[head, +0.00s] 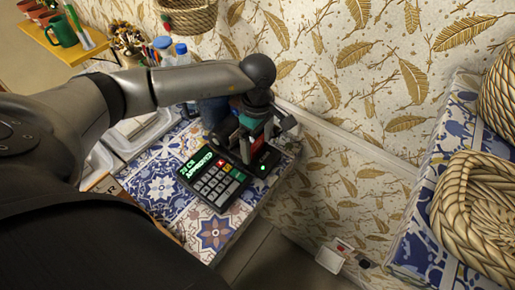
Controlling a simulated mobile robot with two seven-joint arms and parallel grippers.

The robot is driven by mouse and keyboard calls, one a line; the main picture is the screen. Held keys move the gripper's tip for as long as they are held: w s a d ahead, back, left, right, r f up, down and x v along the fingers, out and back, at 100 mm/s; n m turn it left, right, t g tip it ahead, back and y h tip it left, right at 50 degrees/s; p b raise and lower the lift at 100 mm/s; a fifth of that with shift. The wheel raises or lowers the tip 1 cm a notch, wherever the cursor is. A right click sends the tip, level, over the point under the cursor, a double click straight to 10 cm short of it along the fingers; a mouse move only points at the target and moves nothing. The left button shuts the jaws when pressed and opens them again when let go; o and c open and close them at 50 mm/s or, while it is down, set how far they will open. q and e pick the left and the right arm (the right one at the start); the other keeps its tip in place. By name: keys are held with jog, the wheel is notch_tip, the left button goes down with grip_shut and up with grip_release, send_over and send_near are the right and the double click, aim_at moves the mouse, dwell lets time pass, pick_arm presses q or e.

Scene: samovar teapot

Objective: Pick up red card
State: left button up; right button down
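My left gripper (256,138) is low over the far right side of a black card terminal (215,180), which lies on a blue-and-white tiled table. Small red and teal patches show at the gripper's fingers. I cannot tell whether they are a card or parts of the gripper, nor whether the fingers are shut on anything. No red card shows clearly. The terminal's screen has green lettering that reads "APPROVED", and a small green light glows beside its keypad. My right gripper is not in view.
The tiled table (158,182) ends in a front edge, with floor below. A patterned wall is close behind the terminal. Woven baskets (475,215) stand on another tiled surface at the right.

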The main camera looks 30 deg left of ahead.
pick_arm(q)
jog(key=c, duration=1.4)
jog(key=shift+r, duration=0.15)
notch_tip(320, 180, up, 25)
jog(key=p, duration=0.6)
jog(key=shift+d, duration=0.1)
